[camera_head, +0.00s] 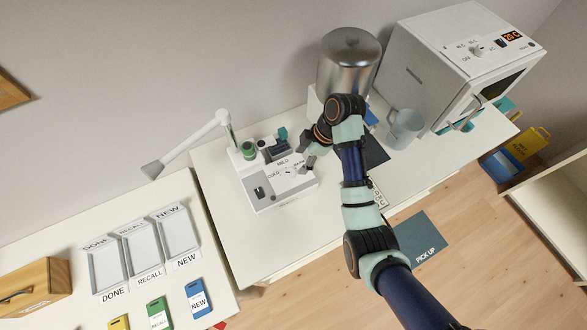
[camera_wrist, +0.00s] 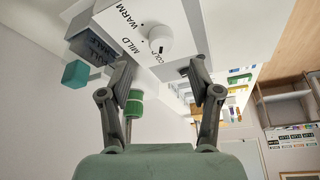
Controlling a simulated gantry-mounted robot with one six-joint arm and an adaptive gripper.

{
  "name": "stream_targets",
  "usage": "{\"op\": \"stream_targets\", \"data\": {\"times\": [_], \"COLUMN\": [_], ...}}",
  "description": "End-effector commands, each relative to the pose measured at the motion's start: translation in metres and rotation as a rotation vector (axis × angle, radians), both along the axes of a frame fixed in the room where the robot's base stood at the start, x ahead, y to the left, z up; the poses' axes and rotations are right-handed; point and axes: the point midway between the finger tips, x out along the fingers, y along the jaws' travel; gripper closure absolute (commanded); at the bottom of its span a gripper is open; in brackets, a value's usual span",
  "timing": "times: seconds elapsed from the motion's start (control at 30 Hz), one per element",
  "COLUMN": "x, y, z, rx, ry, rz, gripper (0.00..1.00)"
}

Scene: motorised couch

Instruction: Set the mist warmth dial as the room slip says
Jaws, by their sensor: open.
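The mist unit (camera_head: 283,196) is a white box on the white table, with COLD, MILD and WARM lettering. Its white round dial (camera_wrist: 157,40) shows in the wrist view, with WARM, MILD and COLD printed around it. A dark mark on the knob is on the side toward COLD; the exact setting is hard to tell. My gripper (camera_wrist: 162,82) is open, its fingers apart on either side of the dial's line, with nothing between them. In the head view, my gripper (camera_head: 306,157) is just above the unit's right part. No readable room slip shows.
A green-capped part (camera_head: 249,150) and a lamp-like arm (camera_head: 195,143) stand at the unit's back. A steel canister (camera_head: 349,58), a grey jug (camera_head: 404,128) and a white oven-like cabinet (camera_head: 440,65) are to the right. Labelled trays (camera_head: 143,251) are at the left.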

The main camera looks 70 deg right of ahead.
Motion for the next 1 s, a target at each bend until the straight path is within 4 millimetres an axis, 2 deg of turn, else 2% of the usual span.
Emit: {"op": "stream_targets", "data": {"times": [0.13, 0.43, 0.57, 0.8, 1.0], "x": [0.005, 0.024, 0.028, 0.028, 0.028], "y": [0.004, 0.011, 0.013, 0.013, 0.013], "z": [-0.013, -0.062, -0.070, -0.071, -0.071], "rx": [0.002, -0.001, -0.002, -0.003, -0.003], "ry": [0.002, 0.002, 0.001, 0.001, 0.001], "rz": [0.000, -0.001, -0.002, -0.002, -0.002], "gripper": [0.37, 0.37, 0.37, 0.37, 0.70]}}
